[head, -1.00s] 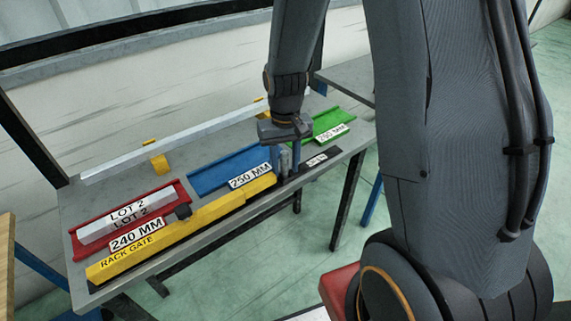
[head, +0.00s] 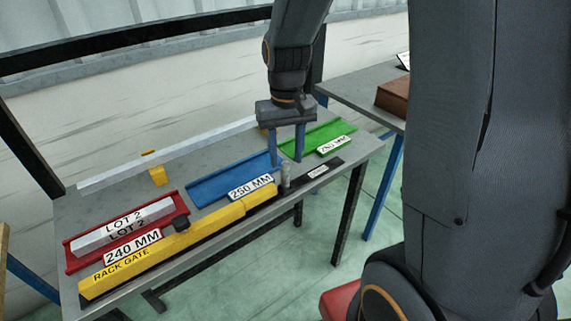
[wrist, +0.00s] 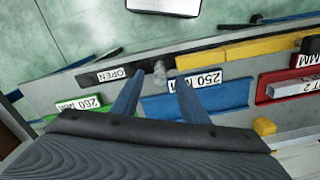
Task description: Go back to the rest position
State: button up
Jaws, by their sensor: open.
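My gripper (head: 287,148) hangs above the right part of the grey bench, fingers pointing down, open and empty. It sits between the blue 250 MM tray (head: 222,180) and the green tray (head: 318,137), behind a small grey upright peg (head: 285,176). In the wrist view its two fingers (wrist: 158,98) are spread apart, with the peg (wrist: 159,72) beyond them and the blue tray (wrist: 215,98) at the right finger. The yellow rack gate bar (head: 180,240) lies along the front edge; its right end is close to the peg.
A red 240 MM tray (head: 72,253) holds a pale LOT 2 bar (head: 122,226) at the left. A long pale bar (head: 190,150) and a yellow block (head: 158,176) are at the back. Another table (head: 350,88) with a brown box stands at the right. Floor is clear in front.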

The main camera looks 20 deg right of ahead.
jog(key=shift+r, duration=0.2)
dwell(0.3)
jog(key=s+f+t+b, duration=0.1)
jog(key=s+f+b, duration=0.3)
jog(key=s, duration=0.4)
jog(key=shift+s+f+n, duration=0.3)
jog(key=shift+s+f, duration=0.1)
jog(key=shift+a, duration=0.1)
